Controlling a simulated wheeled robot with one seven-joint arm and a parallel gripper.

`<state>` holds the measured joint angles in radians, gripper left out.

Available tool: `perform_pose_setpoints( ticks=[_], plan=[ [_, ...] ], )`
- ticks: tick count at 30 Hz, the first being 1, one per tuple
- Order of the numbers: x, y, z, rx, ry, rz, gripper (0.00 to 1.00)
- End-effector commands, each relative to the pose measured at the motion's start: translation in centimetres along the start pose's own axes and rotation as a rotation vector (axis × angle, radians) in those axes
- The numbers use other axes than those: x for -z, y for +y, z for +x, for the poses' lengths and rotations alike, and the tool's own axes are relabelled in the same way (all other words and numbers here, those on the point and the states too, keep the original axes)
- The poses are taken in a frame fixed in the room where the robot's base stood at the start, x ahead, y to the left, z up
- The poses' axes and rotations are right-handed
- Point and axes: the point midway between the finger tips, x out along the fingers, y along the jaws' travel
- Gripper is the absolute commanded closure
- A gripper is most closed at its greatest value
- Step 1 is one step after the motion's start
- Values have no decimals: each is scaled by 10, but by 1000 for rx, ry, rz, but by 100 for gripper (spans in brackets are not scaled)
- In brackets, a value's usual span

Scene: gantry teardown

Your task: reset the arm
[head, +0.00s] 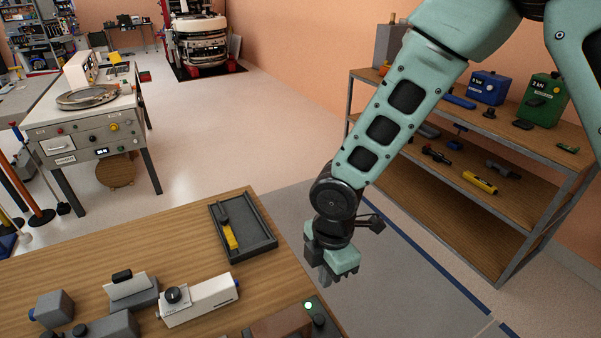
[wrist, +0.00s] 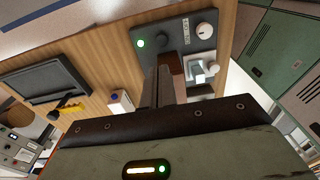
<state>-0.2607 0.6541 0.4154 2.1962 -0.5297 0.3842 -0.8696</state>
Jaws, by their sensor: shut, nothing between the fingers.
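My arm reaches down from the top right in the head view. My gripper (head: 326,280) hangs beside the right edge of the wooden table (head: 180,236), over the grey floor area, pointing down. In the wrist view my gripper (wrist: 163,88) has its fingers together with nothing between them. Behind the fingers, the wrist view shows part of the tabletop and a dark panel (wrist: 174,36) with a green light and a knob.
A dark tray (head: 262,247) with a yellow-handled tool lies near the table's right edge. A white device (head: 205,299) and several grey blocks stand at the front. A shelf rack (head: 440,180) stands at right. Open floor lies between table and rack.

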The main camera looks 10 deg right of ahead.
Motion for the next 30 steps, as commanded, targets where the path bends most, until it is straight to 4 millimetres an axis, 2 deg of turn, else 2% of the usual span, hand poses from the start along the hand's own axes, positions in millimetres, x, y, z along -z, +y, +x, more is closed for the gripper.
perform_pose_setpoints(
  ticks=[4, 8, 12, 18, 24, 30],
  plan=[
    [0, -4, -12, -6, -8, 53, 100],
    [2, -23, -46, -18, -30, 238, 100],
    [4, -58, -90, -36, -44, 537, 100],
    [10, -113, -135, -48, -26, 951, 100],
    [16, -151, -155, -38, 5, 1217, 100],
    [17, -161, -159, -31, 17, 1292, 100]
  ],
)
